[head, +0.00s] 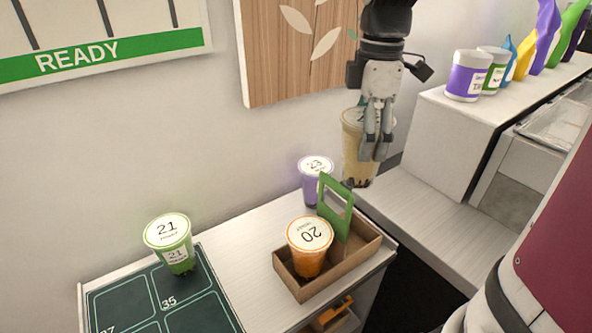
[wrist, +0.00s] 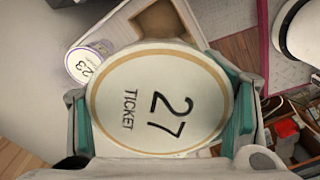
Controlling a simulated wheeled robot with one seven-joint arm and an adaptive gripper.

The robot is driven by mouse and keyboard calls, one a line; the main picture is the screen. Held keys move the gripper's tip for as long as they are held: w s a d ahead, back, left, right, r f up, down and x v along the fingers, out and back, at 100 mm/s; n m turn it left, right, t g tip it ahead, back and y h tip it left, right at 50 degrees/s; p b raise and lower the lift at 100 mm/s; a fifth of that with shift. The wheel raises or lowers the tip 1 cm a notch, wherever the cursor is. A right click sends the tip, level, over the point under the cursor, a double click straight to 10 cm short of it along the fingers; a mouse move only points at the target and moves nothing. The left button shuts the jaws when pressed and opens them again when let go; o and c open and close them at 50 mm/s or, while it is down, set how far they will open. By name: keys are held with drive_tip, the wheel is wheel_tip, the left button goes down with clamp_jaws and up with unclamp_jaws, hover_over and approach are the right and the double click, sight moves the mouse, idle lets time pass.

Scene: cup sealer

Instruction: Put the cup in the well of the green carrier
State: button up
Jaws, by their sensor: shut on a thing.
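My gripper (head: 376,150) is shut on a pale yellow cup (head: 355,168), held upright in the air behind and above the green-handled carrier. Its lid (wrist: 158,98), marked 27, fills the middle of the wrist view, between the gripper's fingers. The carrier is a brown tray (head: 312,290) with a green handle (head: 338,205), standing on the counter's right end. An orange cup (head: 310,262) with a lid marked 20 sits in its left well. The right well (head: 362,246) looks empty. The held cup is apart from the carrier.
A purple cup (head: 313,185) marked 23 stands close behind the carrier. A green cup (head: 170,243) marked 21 stands on the dark numbered mat (head: 190,310) at left. A dark gap separates the counter from the white shelf (head: 445,215) at right.

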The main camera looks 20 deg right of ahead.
sight(360, 177)
wheel_tip(360, 177, down, 21)
idle(0.5)
drive_tip(key=o, duration=2)
drive_tip(key=shift+c, duration=0.2)
wheel_tip(360, 177, up, 12)
drive_tip(key=shift+r, duration=0.1)
drive_tip(key=shift+s, duration=0.1)
